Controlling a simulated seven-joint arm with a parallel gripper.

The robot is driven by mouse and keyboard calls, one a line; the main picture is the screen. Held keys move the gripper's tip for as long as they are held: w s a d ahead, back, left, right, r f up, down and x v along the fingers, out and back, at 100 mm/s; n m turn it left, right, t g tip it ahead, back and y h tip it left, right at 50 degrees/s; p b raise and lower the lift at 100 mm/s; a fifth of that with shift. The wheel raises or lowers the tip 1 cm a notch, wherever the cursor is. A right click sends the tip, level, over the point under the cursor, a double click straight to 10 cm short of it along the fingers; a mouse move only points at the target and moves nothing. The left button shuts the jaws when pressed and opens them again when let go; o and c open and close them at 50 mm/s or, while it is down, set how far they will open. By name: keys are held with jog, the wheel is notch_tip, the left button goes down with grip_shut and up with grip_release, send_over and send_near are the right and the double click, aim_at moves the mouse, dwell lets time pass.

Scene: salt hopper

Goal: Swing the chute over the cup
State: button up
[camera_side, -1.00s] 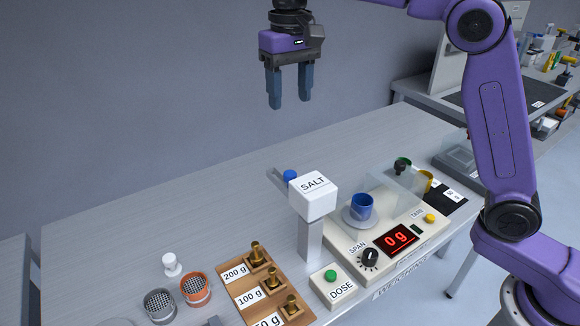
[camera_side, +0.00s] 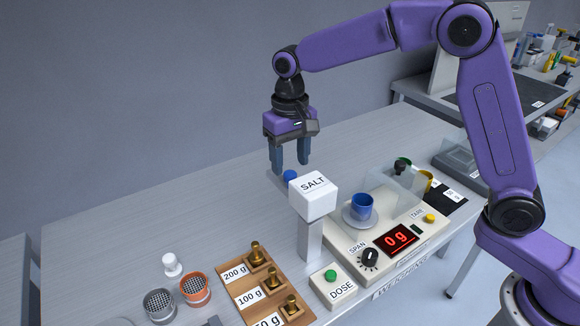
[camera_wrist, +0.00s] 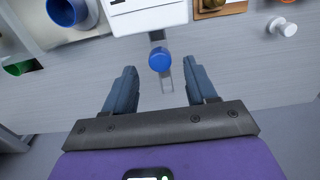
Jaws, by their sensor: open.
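The white salt hopper (camera_side: 314,194) stands on a post on the bench. A blue knob (camera_side: 290,175) shows behind it, on the grey chute, which is mostly hidden in the side view. In the wrist view the blue knob (camera_wrist: 160,59) and the grey chute (camera_wrist: 164,74) lie ahead, between the two fingers. The blue cup (camera_side: 361,206) stands on the scale's round pan, right of the hopper, and shows at the top left of the wrist view (camera_wrist: 67,10). My gripper (camera_side: 290,171) is open and empty, above and behind the knob; contact is not visible.
The scale (camera_side: 388,240) reads 0 g, with clear shields around its pan. A DOSE box (camera_side: 333,289) with a green button sits before the hopper. A wooden weight rack (camera_side: 262,286) and two mesh-topped pots stand at front left. The bench behind the hopper is clear.

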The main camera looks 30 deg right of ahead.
jog(key=shift+f, duration=1.35)
grip_shut()
